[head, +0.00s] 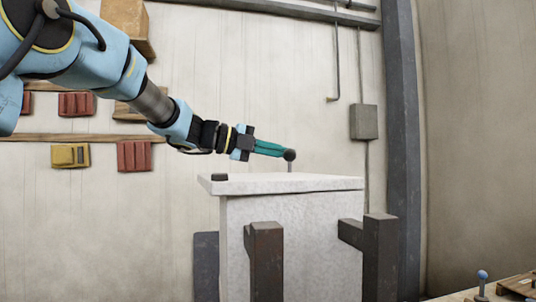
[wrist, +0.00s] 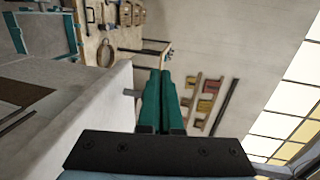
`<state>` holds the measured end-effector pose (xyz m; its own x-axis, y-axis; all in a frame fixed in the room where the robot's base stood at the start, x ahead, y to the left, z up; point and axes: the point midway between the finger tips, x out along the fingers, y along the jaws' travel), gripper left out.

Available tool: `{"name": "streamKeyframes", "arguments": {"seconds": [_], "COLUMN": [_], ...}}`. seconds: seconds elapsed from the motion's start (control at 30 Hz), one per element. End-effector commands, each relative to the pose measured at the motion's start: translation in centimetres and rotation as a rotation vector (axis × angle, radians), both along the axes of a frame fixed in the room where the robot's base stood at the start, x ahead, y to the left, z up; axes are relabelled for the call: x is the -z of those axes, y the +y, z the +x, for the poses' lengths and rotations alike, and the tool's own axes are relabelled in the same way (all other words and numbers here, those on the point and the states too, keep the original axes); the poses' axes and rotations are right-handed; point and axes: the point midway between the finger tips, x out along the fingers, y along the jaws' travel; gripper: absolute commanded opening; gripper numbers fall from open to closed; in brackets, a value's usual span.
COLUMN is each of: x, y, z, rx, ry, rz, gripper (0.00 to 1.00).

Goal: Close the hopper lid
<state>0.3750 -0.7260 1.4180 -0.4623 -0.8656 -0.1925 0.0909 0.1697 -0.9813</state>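The hopper is a pale speckled box (head: 290,245) in the head view, with a flat pale slab (head: 325,183) across its top. A dark round knob (head: 289,155) stands on a thin stem above the slab. My gripper (head: 283,152) reaches in from the upper left with its teal fingers sloping slightly down. Their tips are at the knob, seemingly touching its left side. In the wrist view the teal fingers (wrist: 160,88) lie close together, with only a thin line between them. A short grey stub (wrist: 131,92) shows left of them; the knob is hidden there.
Two dark brackets (head: 265,260) (head: 380,255) stand in front of the hopper. A dark column (head: 401,150) rises at the right. A brown patch (wrist: 22,93) shows on the left in the wrist view.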

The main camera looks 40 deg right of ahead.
Motion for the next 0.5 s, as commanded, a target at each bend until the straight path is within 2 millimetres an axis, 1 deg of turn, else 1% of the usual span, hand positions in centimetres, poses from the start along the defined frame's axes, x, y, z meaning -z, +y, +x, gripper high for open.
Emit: {"name": "streamKeyframes", "arguments": {"seconds": [0.03, 0.2, 0.5], "x": [-0.1, 0.0, 0.0], "y": [-0.2, -0.5, -0.6], "z": [-0.6, -1.4, -1.6], "rx": [0.001, -0.003, -0.005], "ry": [0.000, 0.000, 0.000], "rz": [-0.001, 0.000, -0.001], "gripper": [0.00, 0.00, 0.00]}}
